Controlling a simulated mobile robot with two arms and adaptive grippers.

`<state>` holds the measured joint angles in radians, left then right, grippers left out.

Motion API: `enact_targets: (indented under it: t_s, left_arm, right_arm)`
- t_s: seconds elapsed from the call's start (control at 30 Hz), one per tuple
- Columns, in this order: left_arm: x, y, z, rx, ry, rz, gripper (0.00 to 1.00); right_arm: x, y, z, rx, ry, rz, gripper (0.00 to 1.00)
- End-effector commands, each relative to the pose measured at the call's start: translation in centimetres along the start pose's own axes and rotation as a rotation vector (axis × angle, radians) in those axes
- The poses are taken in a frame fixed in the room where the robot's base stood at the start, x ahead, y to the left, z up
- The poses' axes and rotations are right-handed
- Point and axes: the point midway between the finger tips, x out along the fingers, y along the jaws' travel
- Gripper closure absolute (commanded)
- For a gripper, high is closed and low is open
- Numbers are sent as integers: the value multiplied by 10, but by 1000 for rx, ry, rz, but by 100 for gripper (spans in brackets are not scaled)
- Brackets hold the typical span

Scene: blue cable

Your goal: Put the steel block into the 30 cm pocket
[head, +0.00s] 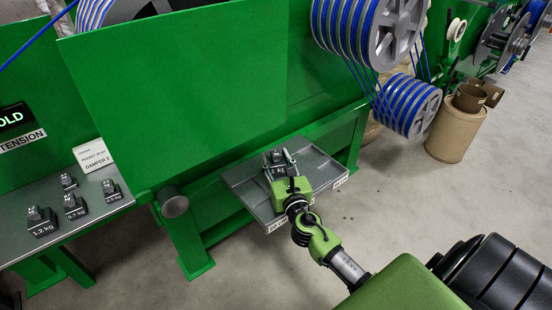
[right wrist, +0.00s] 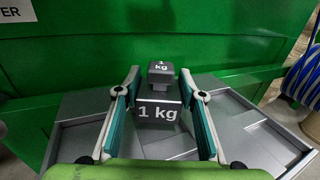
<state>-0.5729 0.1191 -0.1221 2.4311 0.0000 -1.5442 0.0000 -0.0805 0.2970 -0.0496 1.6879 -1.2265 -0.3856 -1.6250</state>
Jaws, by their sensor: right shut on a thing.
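The steel block (right wrist: 158,112) is grey, marked 1 kg, with a smaller knob on top. It also shows in the head view (head: 276,157). My right gripper (head: 280,163) is shut on it, one finger on each side, in the right wrist view (right wrist: 160,105). The block is upright over the middle part of a grey divided tray (head: 322,172); I cannot tell if it touches the floor of it. The tray's pockets show left and right of the gripper. My left gripper is not in view.
A green machine panel (head: 180,90) rises right behind the tray. A shelf (head: 95,208) at left holds several smaller weights, one marked 1.2 kg (head: 42,222), and a card (head: 92,156). A dark round knob (head: 175,206) sticks out left of the tray. Blue cable reels (head: 408,105) stand behind right.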

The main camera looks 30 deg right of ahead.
Motion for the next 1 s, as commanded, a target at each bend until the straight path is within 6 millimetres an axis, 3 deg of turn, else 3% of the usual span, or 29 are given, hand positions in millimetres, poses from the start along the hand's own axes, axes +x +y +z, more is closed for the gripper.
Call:
enact_targets:
  t_s: [0.27,1.0]
  left_arm:
    - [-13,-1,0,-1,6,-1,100]
    - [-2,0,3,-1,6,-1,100]
  right_arm:
    - [1,0,0,0,-8,0,100]
    - [0,0,-17,-1,1,1,100]
